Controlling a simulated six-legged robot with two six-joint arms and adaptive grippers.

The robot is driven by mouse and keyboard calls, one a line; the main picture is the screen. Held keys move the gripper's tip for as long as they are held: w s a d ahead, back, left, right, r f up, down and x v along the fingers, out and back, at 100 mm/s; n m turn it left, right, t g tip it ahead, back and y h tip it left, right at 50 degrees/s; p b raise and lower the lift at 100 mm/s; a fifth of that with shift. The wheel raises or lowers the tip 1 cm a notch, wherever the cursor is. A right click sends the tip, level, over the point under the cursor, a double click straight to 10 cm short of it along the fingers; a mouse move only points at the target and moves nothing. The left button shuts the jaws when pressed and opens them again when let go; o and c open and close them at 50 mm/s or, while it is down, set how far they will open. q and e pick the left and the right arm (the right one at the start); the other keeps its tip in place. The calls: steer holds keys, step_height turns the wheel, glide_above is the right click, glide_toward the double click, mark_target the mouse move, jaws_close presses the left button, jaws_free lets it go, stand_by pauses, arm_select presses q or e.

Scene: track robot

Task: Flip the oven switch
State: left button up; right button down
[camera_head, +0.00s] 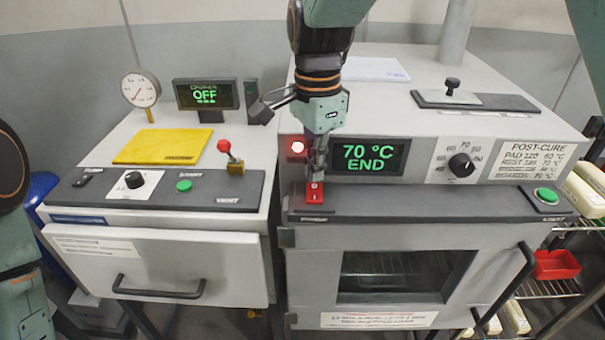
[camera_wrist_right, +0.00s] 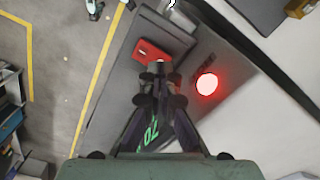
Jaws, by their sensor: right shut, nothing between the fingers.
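The oven (camera_head: 350,235) is the grey unit at the right of the head view, its door shut. Its red rocker switch (camera_head: 315,194) sits at the left end of the dark ledge below the display, and shows in the right wrist view as a red block (camera_wrist_right: 150,50). My right gripper (camera_head: 316,178) points down at the switch, shut and empty. In the wrist view its fingertips (camera_wrist_right: 160,68) are right at the switch's edge; I cannot tell whether they touch it. The display (camera_head: 368,157) reads "70 °C END". A red lamp (camera_head: 297,147) glows beside it. My left gripper is not in view.
A dial knob (camera_head: 461,165) and a green button (camera_head: 545,195) are on the oven's right side. Left of the oven stands another unit with a drawer (camera_head: 160,262), a red-knobbed lever (camera_head: 229,155) and an "OFF" display (camera_head: 205,95). A red bin (camera_head: 556,265) sits on the right rack.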

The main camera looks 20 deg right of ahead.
steer(key=shift+s+d, duration=0.1)
steer(key=shift+f, duration=0.1)
steer(key=shift+w+f, duration=0.25)
steer(key=shift+w, duration=0.05)
steer(key=shift+s+f, duration=0.1)
steer(key=shift+s, duration=0.2)
steer(key=shift+f, duration=0.1)
steer(key=shift+w+f, duration=0.25)
steer(key=shift+w, duration=0.05)
steer(key=shift+s+f, duration=0.1)
steer(key=shift+s, duration=0.15)
